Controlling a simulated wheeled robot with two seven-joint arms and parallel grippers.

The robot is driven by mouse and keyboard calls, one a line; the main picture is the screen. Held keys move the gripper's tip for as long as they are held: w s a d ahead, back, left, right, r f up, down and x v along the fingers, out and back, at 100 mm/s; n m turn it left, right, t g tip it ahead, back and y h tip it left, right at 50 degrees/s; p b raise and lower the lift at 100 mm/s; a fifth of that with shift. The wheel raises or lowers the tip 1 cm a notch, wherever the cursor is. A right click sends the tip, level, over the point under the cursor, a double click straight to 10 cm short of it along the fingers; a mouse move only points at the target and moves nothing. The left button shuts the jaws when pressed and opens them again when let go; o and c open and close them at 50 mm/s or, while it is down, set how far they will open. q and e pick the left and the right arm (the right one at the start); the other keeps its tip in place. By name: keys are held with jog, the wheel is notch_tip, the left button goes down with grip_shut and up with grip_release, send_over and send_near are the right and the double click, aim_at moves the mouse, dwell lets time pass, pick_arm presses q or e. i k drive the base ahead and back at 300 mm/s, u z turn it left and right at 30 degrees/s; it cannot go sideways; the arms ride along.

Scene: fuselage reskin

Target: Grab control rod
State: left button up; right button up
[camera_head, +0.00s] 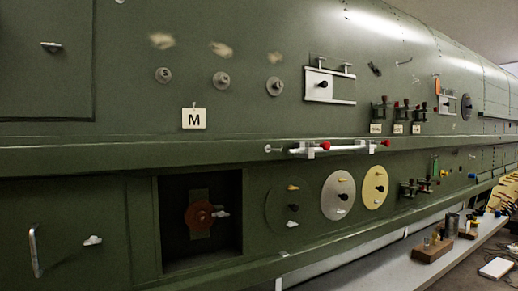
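A long pale rod (340,149) lies level along the ledge of the green fuselage, right of centre. Neither of my grippers shows in the head view.
The green fuselage wall (120,70) fills most of the view. Below the ledge are a dark square recess (170,240) with a red-brown wheel (201,214), and several round discs. A long bench (400,268) at lower right carries wooden blocks (432,250).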

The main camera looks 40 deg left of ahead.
aim_at(360, 147)
jog(key=u, duration=0.55)
jog(key=i, duration=0.5)
jog(key=u, duration=0.55)
